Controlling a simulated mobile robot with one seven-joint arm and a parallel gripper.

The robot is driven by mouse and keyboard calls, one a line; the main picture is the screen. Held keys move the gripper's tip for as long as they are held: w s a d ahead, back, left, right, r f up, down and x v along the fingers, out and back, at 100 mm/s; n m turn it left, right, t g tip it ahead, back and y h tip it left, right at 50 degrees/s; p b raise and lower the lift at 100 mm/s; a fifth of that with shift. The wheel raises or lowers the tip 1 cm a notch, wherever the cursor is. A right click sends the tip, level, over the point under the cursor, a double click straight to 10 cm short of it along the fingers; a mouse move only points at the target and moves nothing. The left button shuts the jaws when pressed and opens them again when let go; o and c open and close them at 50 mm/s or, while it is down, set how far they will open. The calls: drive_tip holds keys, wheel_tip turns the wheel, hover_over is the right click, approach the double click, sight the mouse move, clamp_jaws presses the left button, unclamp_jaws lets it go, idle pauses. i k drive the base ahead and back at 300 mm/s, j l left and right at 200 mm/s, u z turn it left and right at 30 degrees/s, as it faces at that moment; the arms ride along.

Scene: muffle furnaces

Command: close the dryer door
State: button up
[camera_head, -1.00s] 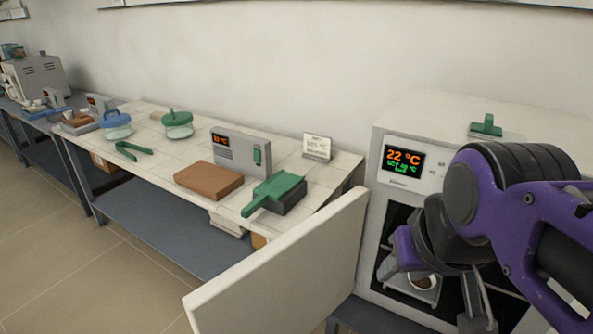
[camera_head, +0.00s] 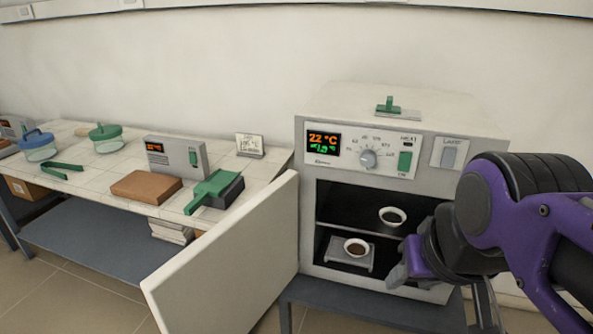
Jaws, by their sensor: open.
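The dryer (camera_head: 320,165) is a white box on a dark stand, right of centre. Its door (camera_head: 230,262) is a pale flat panel, swung wide open from the left edge and reaching toward the lower left. The dark chamber shows a bowl (camera_head: 393,216) on the upper shelf and a bowl of dark contents (camera_head: 356,248) below. My gripper (camera_head: 482,308) is low in front of the dryer's right part, open, clear of the door. Its fingertips are partly cut off by the bottom edge.
The dryer front has a lit display (camera_head: 323,143), a dial (camera_head: 368,159) and a green switch (camera_head: 405,161). A green-handled item (camera_head: 390,106) lies on top. Left of the door stands a tiled bench (camera_head: 85,182) with a brown block (camera_head: 146,187), a grey controller (camera_head: 176,156) and lidded jars.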

sight(224, 282)
drive_tip(key=j+z, duration=0.1)
drive_tip(key=z, duration=0.6)
drive_tip(key=j+z, duration=0.15)
drive_tip(key=z, duration=0.2)
drive_tip(key=k+j, duration=0.1)
drive_tip(key=j, duration=1.5)
drive_tip(key=k+j, duration=0.15)
drive_tip(key=j, duration=0.65)
drive_tip(key=k+l, duration=0.15)
drive_tip(key=k, duration=0.3)
drive_tip(key=k+l+z, duration=0.15)
drive_tip(key=i+z, duration=0.3)
drive_tip(key=k+u, duration=0.3)
